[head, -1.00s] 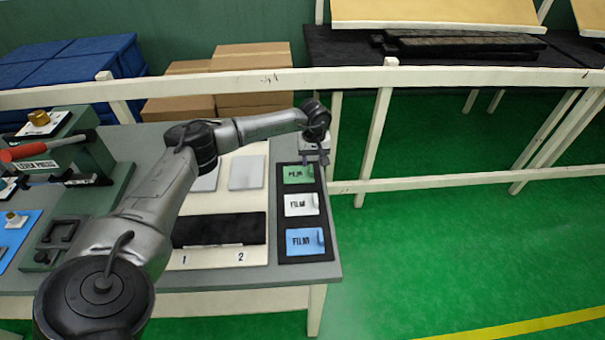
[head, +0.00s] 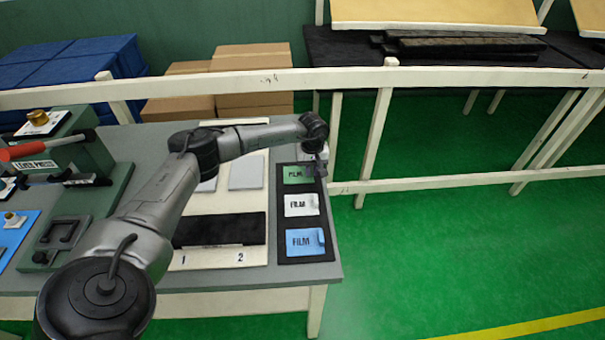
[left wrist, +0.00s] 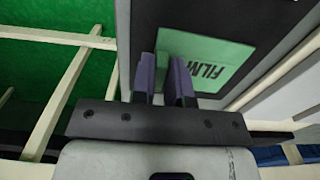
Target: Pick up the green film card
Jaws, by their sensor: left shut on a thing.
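The green film card (head: 296,175) lies at the top of the black tray (head: 287,258), above a white film card (head: 301,204) and a blue film card (head: 305,242). My left gripper (head: 318,166) is at the right edge of the green card. In the left wrist view the gripper's purple-faced fingers (left wrist: 166,75) are close together over one edge of the green card (left wrist: 212,62), shut on its tab, which they mostly hide. The card appears to be still in its place in the tray. My right gripper is out of view.
A cream board (head: 188,257) marked 1 and 2, with a black strip and grey plates, lies left of the tray. A green lever press (head: 78,180) stands at the far left. A cream rail (head: 250,82) runs behind the table.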

